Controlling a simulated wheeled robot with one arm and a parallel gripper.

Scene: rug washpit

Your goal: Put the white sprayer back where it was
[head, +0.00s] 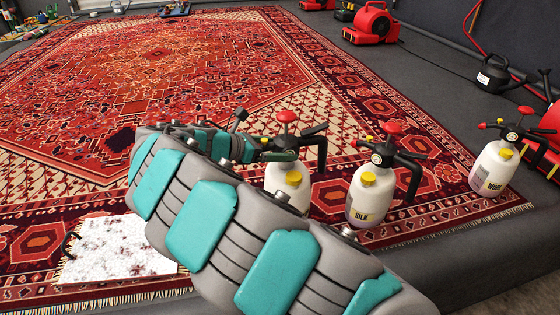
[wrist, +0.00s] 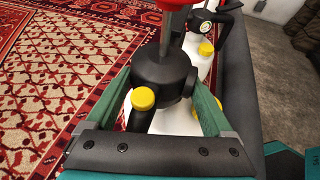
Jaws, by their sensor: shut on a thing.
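A white sprayer (head: 300,194) with a red pump knob and yellow cap stands upright behind my arm in the head view. My gripper (head: 278,156) is shut on it near its black top. In the wrist view, the green fingers of my gripper (wrist: 160,84) lie on both sides of the sprayer's black neck (wrist: 158,72). Its label and lower body are mostly hidden, and I cannot tell whether its base touches the rug. A similar white sprayer marked SILK (head: 372,195) stands close on its right. Another, marked WOOL (head: 492,168), stands farther right.
The red patterned rug (head: 215,75) covers most of the floor. A spotted white sheet (head: 118,250) lies at the front left. Grey floor (head: 450,95) lies open beyond the rug's right edge.

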